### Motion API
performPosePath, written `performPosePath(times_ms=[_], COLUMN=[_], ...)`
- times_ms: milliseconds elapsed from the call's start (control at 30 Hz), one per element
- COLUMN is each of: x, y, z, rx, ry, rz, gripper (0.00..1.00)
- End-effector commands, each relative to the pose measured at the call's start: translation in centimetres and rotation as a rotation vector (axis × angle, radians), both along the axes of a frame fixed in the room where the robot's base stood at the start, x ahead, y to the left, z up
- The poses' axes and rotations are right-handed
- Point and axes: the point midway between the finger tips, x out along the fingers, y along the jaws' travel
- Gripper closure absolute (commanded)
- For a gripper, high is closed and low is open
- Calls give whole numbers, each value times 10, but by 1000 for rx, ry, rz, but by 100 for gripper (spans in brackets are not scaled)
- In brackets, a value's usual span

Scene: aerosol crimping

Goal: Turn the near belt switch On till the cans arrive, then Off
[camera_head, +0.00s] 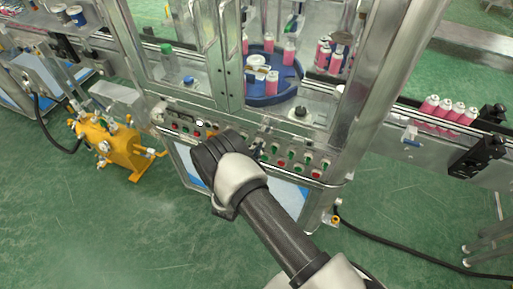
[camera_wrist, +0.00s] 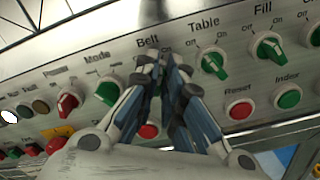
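The Belt label (camera_wrist: 148,42) is on the slanted control panel (camera_head: 225,138) in the wrist view, and my gripper (camera_wrist: 162,68) is right at its switch. The fingertips are close together with a narrow dark gap. They hide the switch knob, so I cannot tell its setting or whether they touch it. In the head view my gripper (camera_head: 253,145) is at the panel front, its fingers mostly hidden by my wrist. Pink cans (camera_head: 448,112) stand in a row on the right conveyor. Other pink cans (camera_head: 272,84) stand on the blue turntable (camera_head: 264,98) inside the machine.
The green Table switch (camera_wrist: 213,63) and green Fill switch (camera_wrist: 268,48) are right of my fingers. The green Mode switch (camera_wrist: 108,92) and red power switch (camera_wrist: 68,103) are left. A red button (camera_wrist: 148,131) lies just below. A yellow pump (camera_head: 110,145) stands on the floor.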

Motion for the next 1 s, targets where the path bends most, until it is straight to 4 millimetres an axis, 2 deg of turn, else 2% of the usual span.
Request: performPosePath(times_ms=[100,567,767,1000], x=[0,0,0,1], y=[0,0,1,3], z=[0,0,-1,-1], rx=[0,-20,-100,-280], ry=[0,7,36,102], rz=[0,0,0,0], gripper=[100,100,100,100])
